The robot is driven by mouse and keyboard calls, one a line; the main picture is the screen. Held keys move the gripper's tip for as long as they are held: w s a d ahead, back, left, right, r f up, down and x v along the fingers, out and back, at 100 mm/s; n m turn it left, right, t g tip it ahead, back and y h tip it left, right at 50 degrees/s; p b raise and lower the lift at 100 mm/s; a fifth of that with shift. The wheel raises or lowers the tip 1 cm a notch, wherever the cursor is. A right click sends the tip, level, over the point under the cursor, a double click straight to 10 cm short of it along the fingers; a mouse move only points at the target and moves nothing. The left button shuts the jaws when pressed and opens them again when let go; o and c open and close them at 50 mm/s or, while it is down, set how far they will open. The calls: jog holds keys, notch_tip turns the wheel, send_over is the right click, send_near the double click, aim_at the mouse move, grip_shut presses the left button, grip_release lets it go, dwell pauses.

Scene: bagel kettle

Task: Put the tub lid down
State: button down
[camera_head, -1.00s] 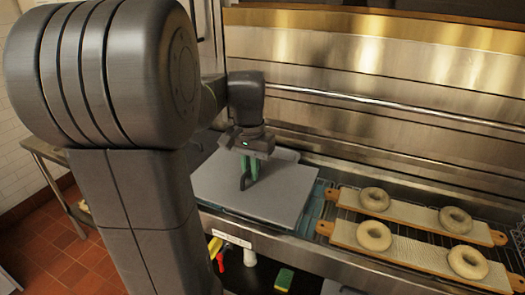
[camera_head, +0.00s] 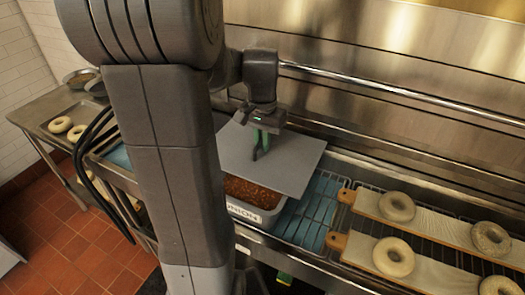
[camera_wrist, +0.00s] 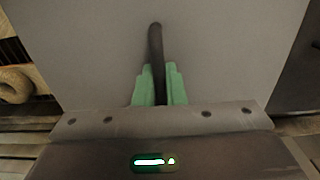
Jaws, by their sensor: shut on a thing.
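The tub lid (camera_head: 292,166) is a flat grey sheet with a dark upright handle. My gripper (camera_head: 260,150) has green fingers shut on that handle, and it also shows in the wrist view (camera_wrist: 158,85) with the handle (camera_wrist: 155,45) between the fingers. The lid is over the back part of the tub (camera_head: 262,213), whose rim carries lettering partly hidden by my arm. The front of the tub is uncovered and shows a reddish-brown, grainy filling (camera_head: 252,192). The lid appears raised and shifted back, but its exact height above the tub cannot be told.
A blue slatted surface (camera_head: 312,215) lies right of the tub. Wooden boards (camera_head: 430,272) with several bagels rest on a wire rack farther right. A steel wall with a rail (camera_head: 400,92) stands behind. A side table (camera_head: 40,110) with bagels and bowls is at left.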

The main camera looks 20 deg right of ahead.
aim_at(262, 153)
jog(key=shift+f, duration=2.05)
jog(key=shift+f, duration=0.1)
jog(key=c, duration=1.5)
grip_release()
notch_tip(262, 153, up, 12)
jog(key=shift+r, duration=0.15)
